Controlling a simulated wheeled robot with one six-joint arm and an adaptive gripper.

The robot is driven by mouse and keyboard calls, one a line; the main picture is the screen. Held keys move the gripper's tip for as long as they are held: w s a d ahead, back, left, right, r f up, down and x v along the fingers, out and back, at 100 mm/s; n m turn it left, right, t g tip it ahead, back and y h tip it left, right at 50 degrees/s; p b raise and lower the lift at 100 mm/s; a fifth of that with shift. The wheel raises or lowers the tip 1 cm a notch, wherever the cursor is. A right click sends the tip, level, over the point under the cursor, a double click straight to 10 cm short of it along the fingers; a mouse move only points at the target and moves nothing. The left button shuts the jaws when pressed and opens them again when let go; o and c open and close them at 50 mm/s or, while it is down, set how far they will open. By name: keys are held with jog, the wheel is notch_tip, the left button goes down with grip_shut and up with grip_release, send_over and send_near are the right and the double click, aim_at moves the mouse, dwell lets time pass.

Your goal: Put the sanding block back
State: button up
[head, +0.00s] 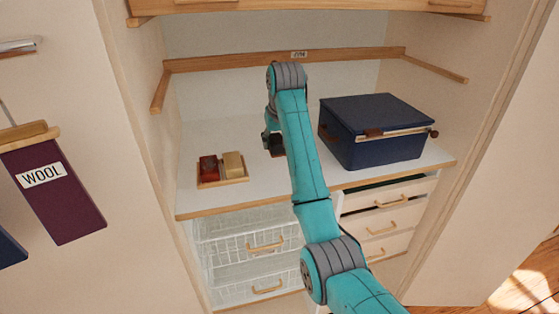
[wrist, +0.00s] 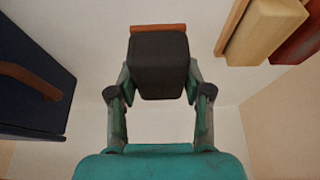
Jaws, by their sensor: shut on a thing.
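My gripper (head: 270,138) is shut on a dark grey block with a reddish-brown strip along one edge, which I take to be the sanding block (wrist: 159,65). In the wrist view it sits between the two fingers. In the head view the block (head: 278,146) is small and partly hidden by my gripper and arm, over the white shelf top, between a small wooden tray (head: 222,182) and a navy box (head: 375,125). I cannot tell whether it touches the surface.
The tray holds a red block (head: 208,168) and a cream block (head: 233,165). The navy box has a wooden bar on its front. Wire baskets (head: 245,245) and white drawers (head: 385,220) are below. The shelf top (head: 215,135) behind the tray is clear. Alcove walls stand at both sides.

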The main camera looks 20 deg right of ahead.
aim_at(275, 165)
jog(key=shift+f, duration=3.1)
jog(key=shift+f, duration=0.1)
jog(key=o, duration=1.1)
